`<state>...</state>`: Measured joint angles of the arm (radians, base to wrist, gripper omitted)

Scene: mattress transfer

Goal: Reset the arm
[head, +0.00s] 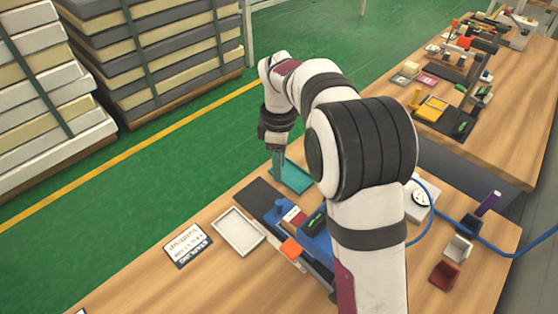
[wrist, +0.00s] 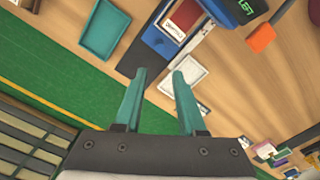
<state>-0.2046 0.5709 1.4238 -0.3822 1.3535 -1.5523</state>
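My gripper (wrist: 158,82) shows in the wrist view with its two teal fingers apart and nothing between them. In the head view my gripper (head: 279,168) hangs from the bent arm, near the teal tray (head: 296,177) at the table's far edge. In the wrist view the teal tray (wrist: 104,30) lies ahead and to the left of the fingers. The gripper appears to be above the table edge; its exact height is hard to tell. My arm hides part of the table in the head view.
A white tray (head: 238,232), a sign card (head: 188,244) and a blue device (head: 318,232) with an orange block (head: 291,249) stand on the wooden table. Small cups (head: 457,249) are at right. A second table (head: 500,150) stands behind. Stacked mattresses (head: 150,50) stand across the green floor.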

